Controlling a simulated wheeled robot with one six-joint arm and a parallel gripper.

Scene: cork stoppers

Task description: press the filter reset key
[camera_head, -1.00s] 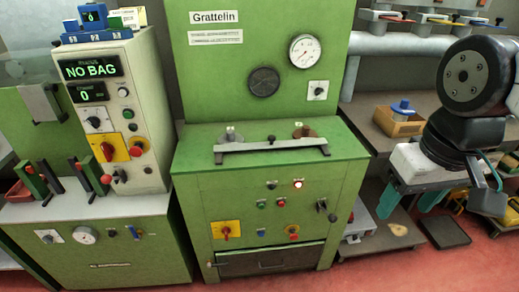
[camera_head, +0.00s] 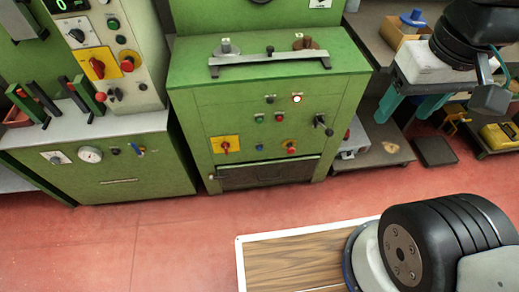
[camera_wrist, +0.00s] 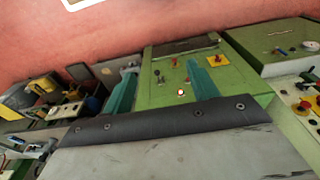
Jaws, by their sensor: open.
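The green cabinet (camera_head: 240,180) carries several small controls on its front. A lit red-white button (camera_head: 297,98) is at the upper right, beside a dark knob (camera_head: 270,99). I cannot read which is the filter reset key. My gripper (camera_head: 406,113) is to the right of the cabinet in the head view, its teal fingers apart and empty. In the wrist view my gripper (camera_wrist: 162,86) spans the inverted panel, with the lit button (camera_wrist: 180,92) between the fingers.
A white-topped console (camera_head: 90,130) stands left, shelves (camera_head: 388,148) right. Red floor (camera_head: 160,230) in front is mostly clear.

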